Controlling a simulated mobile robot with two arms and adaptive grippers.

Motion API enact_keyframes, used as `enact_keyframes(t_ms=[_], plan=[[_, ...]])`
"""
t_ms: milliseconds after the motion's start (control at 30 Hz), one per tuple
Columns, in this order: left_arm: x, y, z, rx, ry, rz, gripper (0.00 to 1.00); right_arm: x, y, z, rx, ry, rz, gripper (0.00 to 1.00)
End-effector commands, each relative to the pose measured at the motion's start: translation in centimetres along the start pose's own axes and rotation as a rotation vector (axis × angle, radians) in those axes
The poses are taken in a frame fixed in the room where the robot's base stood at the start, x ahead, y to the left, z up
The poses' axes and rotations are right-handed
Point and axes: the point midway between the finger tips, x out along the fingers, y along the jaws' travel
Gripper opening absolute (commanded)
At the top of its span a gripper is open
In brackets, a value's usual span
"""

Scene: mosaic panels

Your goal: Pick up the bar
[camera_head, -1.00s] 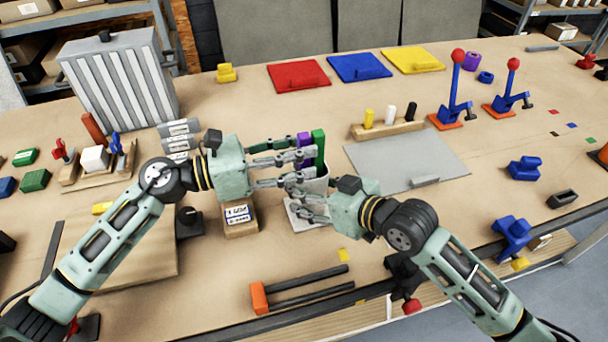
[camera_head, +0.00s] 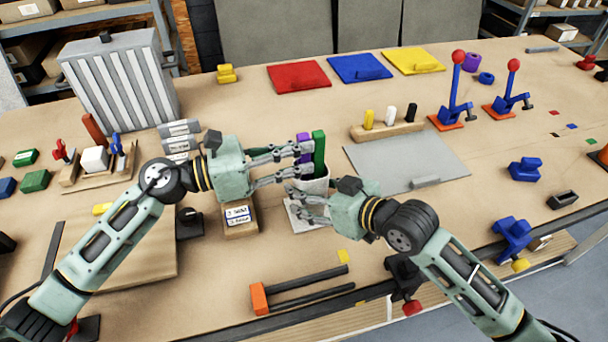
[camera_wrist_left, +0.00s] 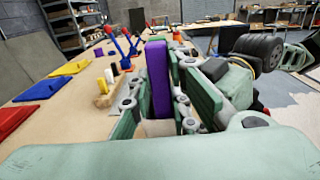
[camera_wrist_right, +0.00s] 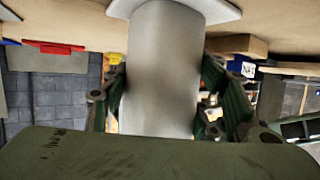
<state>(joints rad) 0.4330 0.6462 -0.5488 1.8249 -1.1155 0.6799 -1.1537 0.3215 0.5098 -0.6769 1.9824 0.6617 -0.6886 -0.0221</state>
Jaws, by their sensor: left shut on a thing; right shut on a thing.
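A purple bar (camera_head: 304,138) and a green bar (camera_head: 319,148) stand upright in a light grey cup (camera_head: 318,184) on a pale base plate. My left gripper (camera_head: 307,158) reaches in from the left and is shut on the purple bar, which stands between its green finger pads in the left wrist view (camera_wrist_left: 158,80). My right gripper (camera_head: 293,199) is shut on the cup. The right wrist view shows the cup (camera_wrist_right: 160,70) as a smooth cylinder between its fingers. The bars' lower ends are hidden in the cup.
A wooden block with a label (camera_head: 240,218) stands left of the cup. A grey panel (camera_head: 410,162) lies to the right. A peg rack (camera_head: 388,131) is behind. An orange-ended tool (camera_head: 259,298) lies near the front edge.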

Motion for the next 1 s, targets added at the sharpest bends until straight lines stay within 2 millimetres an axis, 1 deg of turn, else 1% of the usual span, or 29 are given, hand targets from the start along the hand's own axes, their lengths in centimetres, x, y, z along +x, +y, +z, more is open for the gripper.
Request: enact_keyframes(t_ms=[233, 367, 467, 567, 800, 1000], plan=[[0.0, 0.1, 0.5, 0.004, -0.002, 0.000, 0.00, 0.0, 0.0, 0.1, 0.002, -0.003, 0.000, 0.26], [0.0, 0.1, 2.2, 0.008, -0.002, 0.000, 0.00, 0.0, 0.0, 0.1, 0.002, -0.003, 0.000, 0.26], [0.0, 0.1, 4.5, 0.011, -0.004, 0.000, 0.00, 0.0, 0.0, 0.1, 0.002, -0.003, 0.000, 0.26], [0.0, 0.0, 7.5, 0.013, -0.004, -0.001, 0.00, 0.0, 0.0, 0.1, 0.002, -0.003, 0.000, 0.26], [-0.1, -0.1, 15.9, 0.014, -0.005, -0.001, 0.00, 0.0, 0.0, 0.1, 0.002, -0.003, 0.000, 0.26], [-0.1, -0.1, 22.0, 0.011, -0.006, -0.002, 0.00, 0.0, 0.0, 0.1, 0.002, -0.003, 0.000, 0.26]])
